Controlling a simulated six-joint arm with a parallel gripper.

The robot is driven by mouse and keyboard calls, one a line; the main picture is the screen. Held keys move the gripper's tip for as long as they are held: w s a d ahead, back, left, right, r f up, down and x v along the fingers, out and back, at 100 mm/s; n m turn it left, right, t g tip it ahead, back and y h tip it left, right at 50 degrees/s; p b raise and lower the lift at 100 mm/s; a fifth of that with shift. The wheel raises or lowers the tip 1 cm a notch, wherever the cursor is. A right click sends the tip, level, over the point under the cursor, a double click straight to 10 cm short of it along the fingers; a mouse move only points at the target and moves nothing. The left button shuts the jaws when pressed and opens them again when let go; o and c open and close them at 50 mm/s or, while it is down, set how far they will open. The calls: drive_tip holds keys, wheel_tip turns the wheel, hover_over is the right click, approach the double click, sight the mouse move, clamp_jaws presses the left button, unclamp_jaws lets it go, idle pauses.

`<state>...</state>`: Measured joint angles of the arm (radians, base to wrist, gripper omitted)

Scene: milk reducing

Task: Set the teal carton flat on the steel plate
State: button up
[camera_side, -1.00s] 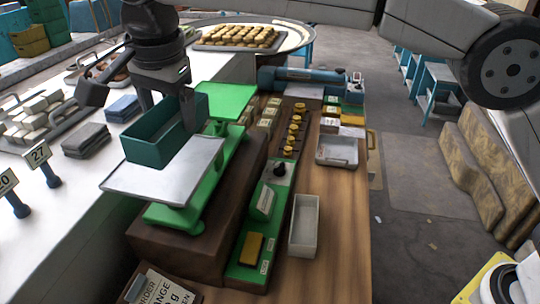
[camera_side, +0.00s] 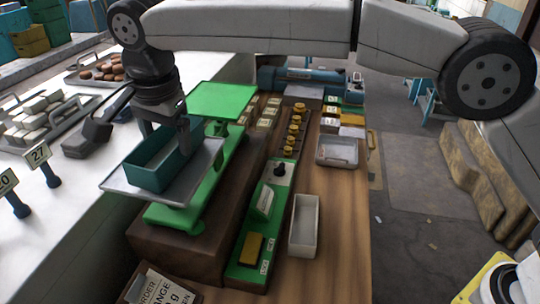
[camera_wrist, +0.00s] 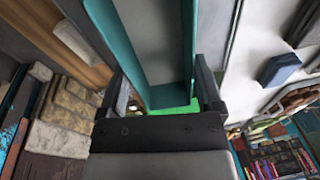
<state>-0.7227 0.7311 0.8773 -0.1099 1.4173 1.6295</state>
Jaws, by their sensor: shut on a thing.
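The teal carton (camera_side: 150,176), an open-topped box, is upright over the left part of the steel plate (camera_side: 205,165) in the side view. Its base looks level with the plate, but I cannot tell for sure that it rests on it. The plate sits on the near end of a green scale. My gripper (camera_side: 166,132) is above the carton, shut on its far end. In the wrist view the carton (camera_wrist: 187,50) runs between the two fingers of my gripper (camera_wrist: 165,92). The carton's underside is hidden.
A second, green platform (camera_side: 222,98) stands at the scale's far end. A pale empty bin (camera_side: 304,226) and brass weights (camera_side: 296,125) lie to the right. Sign stands (camera_side: 40,160) and a tray of pale blocks (camera_side: 38,118) are on the white counter at left.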

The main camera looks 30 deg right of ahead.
drive_tip(key=shift+f, duration=0.1)
drive_tip(key=o, duration=1.1)
drive_tip(key=shift+s+r, duration=0.3)
drive_tip(key=shift+r, duration=1.65)
drive_tip(key=shift+s+r, duration=0.35)
drive_tip(key=shift+r, duration=1.6)
drive_tip(key=shift+s+r, duration=0.3)
drive_tip(key=shift+r, duration=1.65)
drive_tip(key=shift+r, duration=0.1)
